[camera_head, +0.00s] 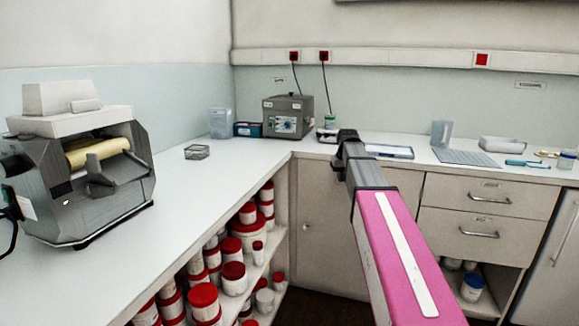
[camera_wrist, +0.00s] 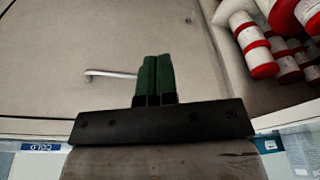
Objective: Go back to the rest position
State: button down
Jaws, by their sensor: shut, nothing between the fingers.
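My gripper (camera_wrist: 155,62) shows in the wrist view as two green fingers pressed together on a dark mount. Nothing is between them. They are in front of a plain cabinet door with a metal handle (camera_wrist: 110,74). In the head view my pink and grey arm reaches forward to the corner of the L-shaped counter, and its fingers cannot be made out there.
A grey device (camera_head: 288,117) is in the corner. Red-lidded jars (camera_head: 233,275) fill the shelves below. Drawers (camera_head: 487,195) are at right.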

jog(key=s+a+f+m+g, duration=0.1)
jog(key=s+a+f+g, duration=0.1)
jog(key=s+f, duration=2.7)
jog(key=shift+s+a+f+m, duration=0.15)
jog(key=shift+s+a+m, duration=0.05)
jog(key=shift+s+m, duration=0.1)
